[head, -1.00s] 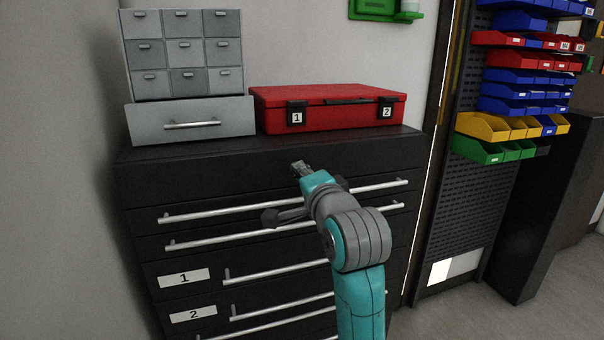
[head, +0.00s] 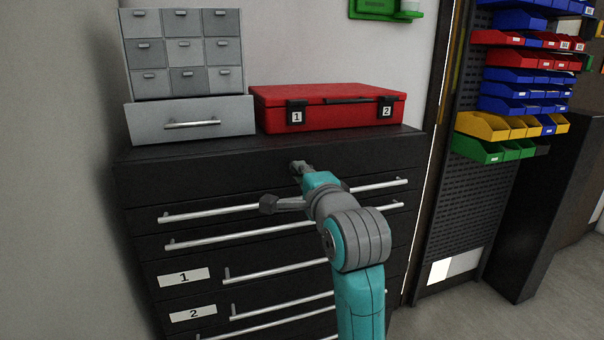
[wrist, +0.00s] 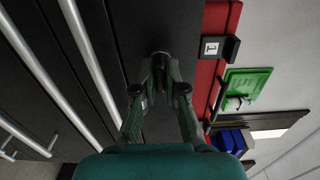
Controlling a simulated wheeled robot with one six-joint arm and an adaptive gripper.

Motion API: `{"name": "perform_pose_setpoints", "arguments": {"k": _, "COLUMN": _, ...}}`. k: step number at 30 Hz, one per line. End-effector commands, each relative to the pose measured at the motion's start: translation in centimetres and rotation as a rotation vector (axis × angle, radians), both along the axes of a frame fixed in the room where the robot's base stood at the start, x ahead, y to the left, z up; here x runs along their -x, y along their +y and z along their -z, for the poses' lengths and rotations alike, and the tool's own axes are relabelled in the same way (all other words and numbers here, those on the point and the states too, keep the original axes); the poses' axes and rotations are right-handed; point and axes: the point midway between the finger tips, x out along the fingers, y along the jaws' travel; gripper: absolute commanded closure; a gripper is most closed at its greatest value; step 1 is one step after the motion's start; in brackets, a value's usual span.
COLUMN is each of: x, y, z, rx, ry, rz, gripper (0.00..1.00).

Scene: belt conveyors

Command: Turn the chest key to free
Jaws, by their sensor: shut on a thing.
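The black tool chest (head: 215,172) stands in front of me with its long silver drawer handles. My gripper (head: 298,167) is at its plain top front panel, below the red case. In the wrist view my gripper (wrist: 160,72) has its fingertips closed on the chest key (wrist: 160,57), a small dark round-ended piece at the panel. Most of the key is hidden between the fingertips, so its turn angle cannot be told. In the head view the key is hidden by the gripper.
A red case (head: 335,110) with latches marked 1 and 2 lies on the chest top. Grey small-drawer units (head: 190,118) stand to its left. A rack of coloured bins (head: 515,90) is at the right. Drawer handles (head: 215,212) jut out just below my gripper.

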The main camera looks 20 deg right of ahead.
Motion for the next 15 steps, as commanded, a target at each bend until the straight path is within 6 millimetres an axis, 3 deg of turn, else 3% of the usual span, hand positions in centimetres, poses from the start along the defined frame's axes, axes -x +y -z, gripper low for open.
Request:
{"name": "perform_pose_setpoints", "arguments": {"k": 2, "x": -0.02, "y": -0.05, "z": 0.16, "rx": -0.001, "ry": 0.004, "rz": 0.001, "gripper": 1.0}}
{"name": "perform_pose_setpoints", "arguments": {"k": 3, "x": -0.02, "y": -0.05, "z": 0.16, "rx": -0.001, "ry": 0.004, "rz": 0.001, "gripper": 0.82}}
{"name": "perform_pose_setpoints", "arguments": {"k": 5, "x": -0.02, "y": -0.05, "z": 0.14, "rx": 0.0, "ry": 0.004, "rz": 0.001, "gripper": 0.67}}
{"name": "perform_pose_setpoints", "arguments": {"k": 6, "x": -0.02, "y": -0.04, "z": 0.13, "rx": 0.0, "ry": 0.003, "rz": 0.001, "gripper": 0.65}}
{"name": "perform_pose_setpoints", "arguments": {"k": 15, "x": 0.17, "y": -0.02, "z": 0.05, "rx": 0.0, "ry": 0.001, "rz": 0.0, "gripper": 0.65}}
